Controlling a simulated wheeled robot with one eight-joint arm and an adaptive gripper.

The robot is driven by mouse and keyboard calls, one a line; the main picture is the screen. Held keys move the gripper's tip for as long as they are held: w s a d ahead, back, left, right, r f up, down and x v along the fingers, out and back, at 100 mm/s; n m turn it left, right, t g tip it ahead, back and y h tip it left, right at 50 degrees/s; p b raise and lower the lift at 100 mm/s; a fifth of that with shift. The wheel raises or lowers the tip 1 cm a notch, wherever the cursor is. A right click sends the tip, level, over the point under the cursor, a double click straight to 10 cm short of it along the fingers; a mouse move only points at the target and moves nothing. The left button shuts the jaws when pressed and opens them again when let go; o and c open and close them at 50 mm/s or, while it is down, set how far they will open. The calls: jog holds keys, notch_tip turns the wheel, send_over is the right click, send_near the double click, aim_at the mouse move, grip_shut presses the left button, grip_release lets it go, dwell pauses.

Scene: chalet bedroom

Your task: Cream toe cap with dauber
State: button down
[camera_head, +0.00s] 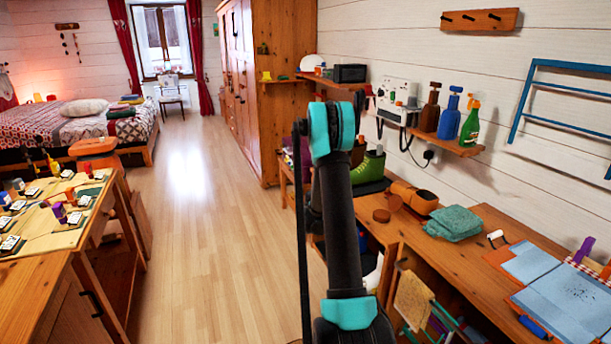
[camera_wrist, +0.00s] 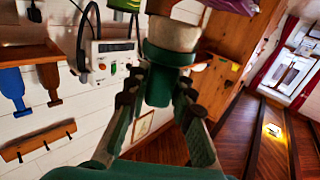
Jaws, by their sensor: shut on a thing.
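In the wrist view my gripper (camera_wrist: 160,82) is shut around a green-handled thing with a wide pale top, which looks like the dauber (camera_wrist: 158,85). Its pale end points away from my palm, toward the top of the picture. In the head view my arm hides the gripper and the dauber. A green boot (camera_head: 368,167) stands on the bench just right of my arm. A brown shoe-like piece (camera_head: 414,197) lies nearer on the bench. I cannot tell which of them bears the toe cap, nor whether the dauber touches anything.
The wooden bench (camera_head: 480,219) carries a folded green cloth (camera_head: 453,222) and blue sheets (camera_head: 530,262). A wall shelf (camera_head: 452,143) holds several bottles beside a white box (camera_head: 398,97) with cables. A tall wardrobe (camera_head: 285,80) stands behind. The floor (camera_head: 205,235) to the left is clear.

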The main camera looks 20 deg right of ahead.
jog(key=s+d+f+m+g+h, duration=0.2)
jog(key=s+d+g, duration=0.1)
jog(key=d, duration=0.5)
jog(key=s+d+f+m+g+h, duration=0.2)
jog(key=s+d+f+m+g, duration=0.1)
jog(key=d, duration=0.4)
jog(key=s+d+f+m+g+h, duration=0.2)
jog(key=s+d, duration=0.1)
jog(key=d, duration=0.5)
jog(key=shift+w+f, duration=0.15)
jog(key=shift+f, duration=1.15)
jog(key=shift+w+f, duration=0.15)
jog(key=shift+f, duration=1.1)
jog(key=shift+f, duration=0.6)
jog(key=shift+r, duration=0.1)
notch_tip(320, 180, up, 7)
